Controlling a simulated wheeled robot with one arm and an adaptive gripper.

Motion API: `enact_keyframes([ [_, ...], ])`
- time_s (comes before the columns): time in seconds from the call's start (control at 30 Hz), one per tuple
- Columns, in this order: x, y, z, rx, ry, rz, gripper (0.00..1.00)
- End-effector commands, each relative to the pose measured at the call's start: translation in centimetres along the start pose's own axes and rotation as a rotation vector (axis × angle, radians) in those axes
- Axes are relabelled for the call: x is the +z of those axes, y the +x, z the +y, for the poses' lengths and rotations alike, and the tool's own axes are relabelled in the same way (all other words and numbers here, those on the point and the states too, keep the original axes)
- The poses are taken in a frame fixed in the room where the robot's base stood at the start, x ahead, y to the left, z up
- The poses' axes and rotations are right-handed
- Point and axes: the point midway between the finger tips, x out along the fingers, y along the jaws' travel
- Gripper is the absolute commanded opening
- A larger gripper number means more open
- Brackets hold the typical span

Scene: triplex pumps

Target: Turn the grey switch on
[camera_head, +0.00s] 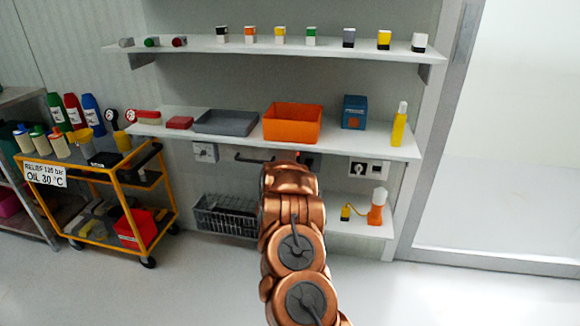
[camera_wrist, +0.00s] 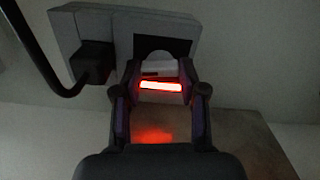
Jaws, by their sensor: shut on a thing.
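In the wrist view my gripper (camera_wrist: 160,88) is shut on a pale block (camera_wrist: 158,68) with a glowing red strip (camera_wrist: 160,86) across its front. The block sits between the fingers, in front of a grey wall unit (camera_wrist: 120,20) with a dark panel (camera_wrist: 165,33). Its join to the unit is hard to see, and I cannot tell whether it is the grey switch. A black plug (camera_wrist: 93,60) with a cable sits in the unit's left part. In the head view my copper arm hides the gripper; a small red glow (camera_head: 297,154) shows at its far end.
Above the arm is a shelf (camera_head: 360,142) with an orange bin (camera_head: 292,123), a grey tray (camera_head: 226,123) and a yellow bottle (camera_head: 399,128). Below it, a pale wall box (camera_head: 205,152) is left and a socket panel (camera_head: 368,170) right. A yellow cart (camera_head: 112,190) stands left.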

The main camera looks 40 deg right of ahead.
Motion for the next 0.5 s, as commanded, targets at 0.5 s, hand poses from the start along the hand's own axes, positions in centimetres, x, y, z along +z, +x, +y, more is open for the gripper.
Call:
enact_keyframes([
  [0.5,-0.03,0.03,0.04,0.000,0.172,0.001,0.07],
])
